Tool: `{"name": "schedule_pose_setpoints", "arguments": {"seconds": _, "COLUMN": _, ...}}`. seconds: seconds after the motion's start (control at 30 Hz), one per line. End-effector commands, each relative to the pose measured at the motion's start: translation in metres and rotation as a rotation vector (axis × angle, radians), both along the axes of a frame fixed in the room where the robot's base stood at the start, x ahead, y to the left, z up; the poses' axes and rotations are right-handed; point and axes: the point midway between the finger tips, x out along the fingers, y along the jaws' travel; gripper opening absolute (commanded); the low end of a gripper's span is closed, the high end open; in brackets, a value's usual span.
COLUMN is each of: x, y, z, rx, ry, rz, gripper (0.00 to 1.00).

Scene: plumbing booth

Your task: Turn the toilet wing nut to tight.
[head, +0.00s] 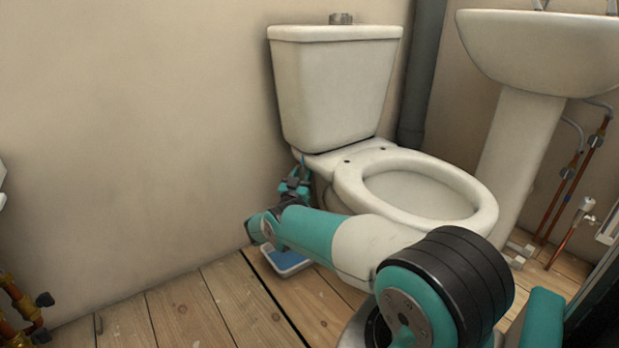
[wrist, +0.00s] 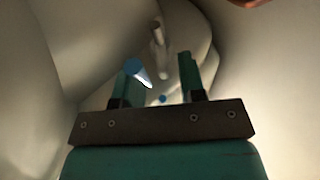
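The toilet (head: 335,85) stands against the wall, with its cistern above the bowl. My gripper (head: 297,172) is at the left rear of the toilet, just below the cistern. In the wrist view my gripper (wrist: 160,72) points up at the pale underside, its two teal fingers apart. A blue rounded piece (wrist: 133,66), perhaps a wing of the wing nut, shows by the left fingertip, with a bright white part beside it. A smaller blue spot (wrist: 162,98) lies between the fingers. I cannot tell whether the fingers touch the nut; its full shape is hidden.
A blue and white tray (head: 287,262) lies on the wood floor beneath my arm. A grey pipe (head: 423,75) rises behind the toilet and a basin (head: 540,50) stands at the right. A pale stub (wrist: 158,35) shows beyond the fingers. The floor at the left is mostly clear.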

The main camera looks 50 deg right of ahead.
Motion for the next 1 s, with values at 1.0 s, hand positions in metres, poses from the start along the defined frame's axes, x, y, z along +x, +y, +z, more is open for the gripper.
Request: {"name": "schedule_pose_setpoints", "arguments": {"seconds": 1.0, "x": -0.012, "y": -0.009, "z": 0.008, "rx": 0.004, "ry": 0.002, "rz": 0.273, "gripper": 0.0}}
